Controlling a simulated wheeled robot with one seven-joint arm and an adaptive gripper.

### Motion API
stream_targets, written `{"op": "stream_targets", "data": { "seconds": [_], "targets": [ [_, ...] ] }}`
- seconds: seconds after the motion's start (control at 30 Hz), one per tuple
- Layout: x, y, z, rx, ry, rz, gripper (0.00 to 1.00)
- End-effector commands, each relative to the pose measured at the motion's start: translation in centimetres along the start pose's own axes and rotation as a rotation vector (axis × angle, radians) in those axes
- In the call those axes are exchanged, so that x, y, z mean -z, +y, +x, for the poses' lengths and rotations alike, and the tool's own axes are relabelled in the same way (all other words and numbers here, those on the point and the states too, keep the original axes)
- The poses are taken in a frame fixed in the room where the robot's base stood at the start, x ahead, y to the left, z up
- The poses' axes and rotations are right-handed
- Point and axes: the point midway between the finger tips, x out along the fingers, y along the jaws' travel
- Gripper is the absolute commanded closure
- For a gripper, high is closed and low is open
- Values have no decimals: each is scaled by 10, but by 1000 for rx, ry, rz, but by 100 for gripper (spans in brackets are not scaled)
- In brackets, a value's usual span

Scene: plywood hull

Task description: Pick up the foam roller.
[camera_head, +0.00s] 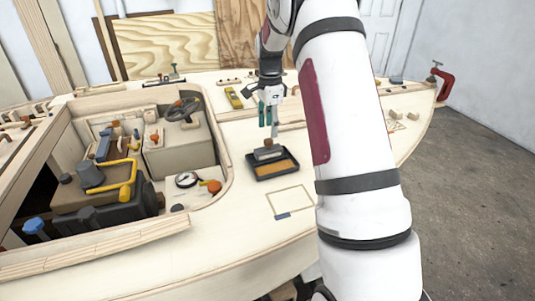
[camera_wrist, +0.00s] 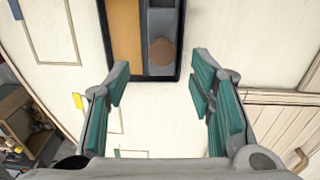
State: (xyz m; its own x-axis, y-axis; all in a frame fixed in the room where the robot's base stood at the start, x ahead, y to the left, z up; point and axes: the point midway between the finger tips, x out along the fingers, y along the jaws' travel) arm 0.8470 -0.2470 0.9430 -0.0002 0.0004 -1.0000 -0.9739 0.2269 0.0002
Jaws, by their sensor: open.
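A black tray (camera_head: 285,171) lies on the pale deck, with an amber patch in its near part. A grey piece with a round brown knob (camera_head: 268,148) sits in its far part; I take it for the foam roller, but its shape is too small to be sure. In the wrist view the tray (camera_wrist: 108,26) is at the top, with the grey piece and its brown knob (camera_wrist: 162,51) in its right half.
A cockpit opening with a steering wheel (camera_head: 182,109), a yellow-railed engine (camera_head: 115,190) and a gauge (camera_head: 187,180) lies left of the tray. A yellow tool (camera_head: 234,97) lies behind. A red clamp (camera_head: 443,84) grips the far right edge. The deck nearer than the tray is mostly clear.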

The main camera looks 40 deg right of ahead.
Motion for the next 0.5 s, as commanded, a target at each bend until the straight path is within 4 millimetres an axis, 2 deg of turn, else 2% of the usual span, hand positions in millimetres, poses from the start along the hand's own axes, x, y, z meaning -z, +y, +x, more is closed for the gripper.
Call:
{"op": "stream_targets", "data": {
  "seconds": [0.27, 0.5],
  "targets": [
    [-1, 0, 21, -2, 0, -2, 51],
    [-3, -2, 55, -2, 0, 0, 51]
  ]
}}
